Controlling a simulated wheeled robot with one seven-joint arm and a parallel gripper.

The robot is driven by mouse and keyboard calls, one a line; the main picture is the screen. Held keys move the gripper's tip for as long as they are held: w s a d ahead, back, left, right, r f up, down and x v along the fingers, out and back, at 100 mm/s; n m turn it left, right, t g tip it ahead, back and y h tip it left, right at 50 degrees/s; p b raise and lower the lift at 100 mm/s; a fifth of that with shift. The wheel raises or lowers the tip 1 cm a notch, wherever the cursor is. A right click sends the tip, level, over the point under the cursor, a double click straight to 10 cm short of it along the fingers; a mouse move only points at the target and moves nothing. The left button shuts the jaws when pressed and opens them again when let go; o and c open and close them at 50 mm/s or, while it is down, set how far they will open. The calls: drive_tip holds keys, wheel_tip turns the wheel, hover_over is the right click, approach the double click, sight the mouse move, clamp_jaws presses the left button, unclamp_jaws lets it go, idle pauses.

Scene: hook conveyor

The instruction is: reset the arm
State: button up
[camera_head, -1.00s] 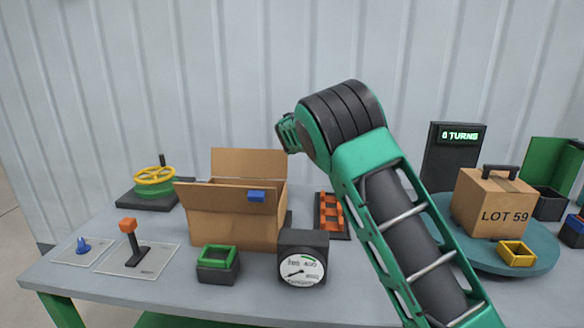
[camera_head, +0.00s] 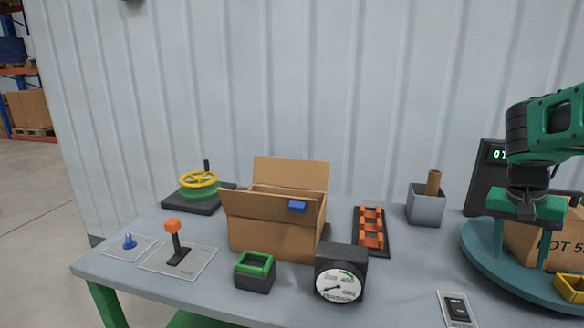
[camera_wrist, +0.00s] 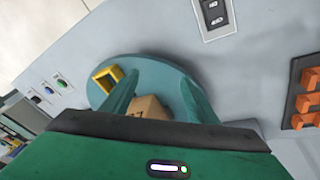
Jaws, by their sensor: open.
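My gripper (camera_head: 526,212) is at the right of the head view, pointing down over the cardboard box marked LOT 5 (camera_head: 548,243), whose last character is cut off. In the wrist view my gripper (camera_wrist: 160,84) shows two green fingers spread apart, with the box (camera_wrist: 148,108) seen between them. I cannot tell how far the fingertips are from the box. The box stands on a round teal turntable (camera_head: 483,252). My gripper and arm hide its top and handle area.
A black display (camera_head: 488,175) stands behind my gripper. A yellow tray (camera_head: 570,287) sits on the turntable. The grey table (camera_head: 400,270) also holds an open carton (camera_head: 270,235), a gauge (camera_head: 340,283), an orange rack (camera_head: 371,228), a grey bin (camera_head: 425,206) and a switch plate (camera_head: 458,310).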

drive_tip(key=s+a+f+n+y, duration=0.1)
drive_tip(key=s+a, duration=0.4)
drive_tip(key=s, duration=0.5)
drive_tip(key=s+a+f+n+y, duration=0.2)
drive_tip(key=s+a+f, duration=0.2)
drive_tip(key=s, duration=0.5)
drive_tip(key=shift+s+a+n+g+y, duration=0.3)
drive_tip(key=shift+s+a, duration=0.1)
drive_tip(key=shift+a, duration=0.35)
drive_tip(key=shift+w+f, duration=0.2)
drive_tip(key=shift+w, duration=0.45)
